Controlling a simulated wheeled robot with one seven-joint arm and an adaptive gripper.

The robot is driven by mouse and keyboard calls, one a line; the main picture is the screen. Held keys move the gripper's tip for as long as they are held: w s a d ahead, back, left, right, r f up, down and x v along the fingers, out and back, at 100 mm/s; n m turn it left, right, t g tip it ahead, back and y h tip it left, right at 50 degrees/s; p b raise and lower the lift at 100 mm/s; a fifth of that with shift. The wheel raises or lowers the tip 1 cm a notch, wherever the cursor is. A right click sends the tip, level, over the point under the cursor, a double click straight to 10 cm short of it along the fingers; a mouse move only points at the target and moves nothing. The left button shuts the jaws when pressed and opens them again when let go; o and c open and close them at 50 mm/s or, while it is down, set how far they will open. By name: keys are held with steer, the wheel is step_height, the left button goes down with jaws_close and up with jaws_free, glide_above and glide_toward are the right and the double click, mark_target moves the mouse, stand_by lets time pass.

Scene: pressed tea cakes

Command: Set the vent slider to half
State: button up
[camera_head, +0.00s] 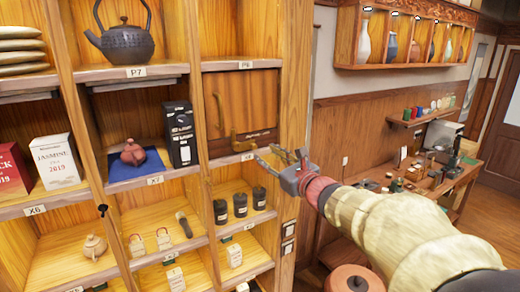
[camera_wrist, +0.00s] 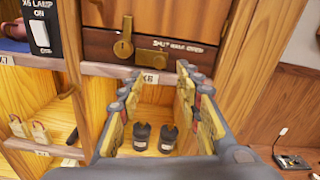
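The vent slider (camera_wrist: 152,57) appears as a small brass piece on a dark strip below a wooden door. White lettering reading roughly "SHUT HALF OPEN" (camera_wrist: 182,46) runs to its upper right. The slider sits near the "SHUT" end. In the head view the strip (camera_head: 263,134) is small, and the slider's exact position is hard to read. My gripper (camera_head: 281,154) is open and empty, in front of the shelf edge just below the strip. In the wrist view its fingers (camera_wrist: 158,88) spread below the slider, apart from it.
The wooden door (camera_head: 245,98) above has brass fittings, one hanging just left of the slider (camera_wrist: 123,47). A black lamp box (camera_head: 180,134) stands left. Dark canisters (camera_head: 240,204) stand in the cubby below. An upright post (camera_head: 296,95) bounds the shelf on the right.

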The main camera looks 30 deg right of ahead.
mark_target(255, 148)
steer(key=shift+w+a+p, duration=0.2)
steer(key=shift+w+p, duration=0.7)
steer(key=shift+w, duration=2.7)
steer(key=shift+c, duration=0.2)
steer(key=c, duration=0.8)
jaws_close()
